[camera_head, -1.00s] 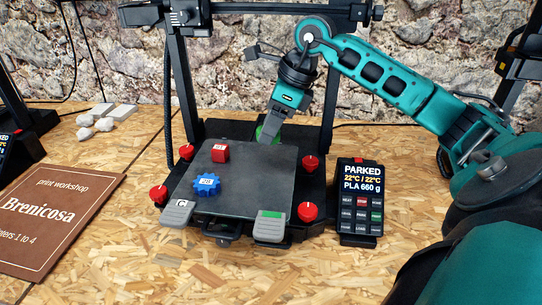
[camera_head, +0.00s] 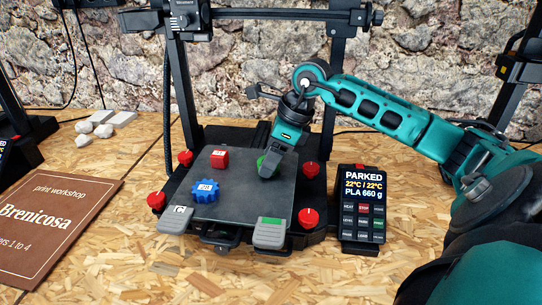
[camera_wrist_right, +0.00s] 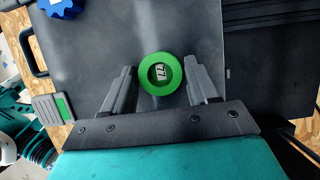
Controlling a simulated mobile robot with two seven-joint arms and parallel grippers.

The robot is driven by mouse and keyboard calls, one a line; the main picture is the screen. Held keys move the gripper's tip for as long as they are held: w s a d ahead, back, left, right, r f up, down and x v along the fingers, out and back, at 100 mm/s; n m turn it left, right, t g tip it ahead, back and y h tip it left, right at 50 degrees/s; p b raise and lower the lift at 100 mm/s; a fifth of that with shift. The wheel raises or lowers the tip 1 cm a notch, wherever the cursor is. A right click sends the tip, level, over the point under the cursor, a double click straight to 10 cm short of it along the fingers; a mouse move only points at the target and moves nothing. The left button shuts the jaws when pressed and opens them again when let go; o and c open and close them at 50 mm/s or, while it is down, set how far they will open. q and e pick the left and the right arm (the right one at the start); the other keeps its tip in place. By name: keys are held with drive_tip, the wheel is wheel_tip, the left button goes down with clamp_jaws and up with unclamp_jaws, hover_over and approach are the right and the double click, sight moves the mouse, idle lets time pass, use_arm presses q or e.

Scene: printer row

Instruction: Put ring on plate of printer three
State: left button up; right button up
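A green ring (camera_wrist_right: 161,88) with a white label reading 77 lies on the dark printer plate (camera_head: 245,205). In the head view the ring (camera_head: 262,163) is mostly hidden behind my right gripper (camera_head: 267,170), toward the plate's back right. In the right wrist view my right gripper (camera_wrist_right: 163,95) is open. Its fingers are on both sides of the ring, and a gap shows on each side. My left gripper is not seen.
A control panel reading PARKED (camera_head: 363,195) stands right of the printer. Red knobs (camera_head: 308,217) sit at the bed's corners, and grey clips (camera_head: 270,233) hold the front edge. A brown sign (camera_head: 55,220) and pale lumps (camera_head: 84,127) lie left.

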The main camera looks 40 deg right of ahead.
drive_tip(key=o, duration=0.3)
drive_tip(key=shift+r, duration=0.1)
drive_tip(key=p+v, duration=0.1)
drive_tip(key=v, duration=1.1)
drive_tip(key=shift+s, duration=0.1)
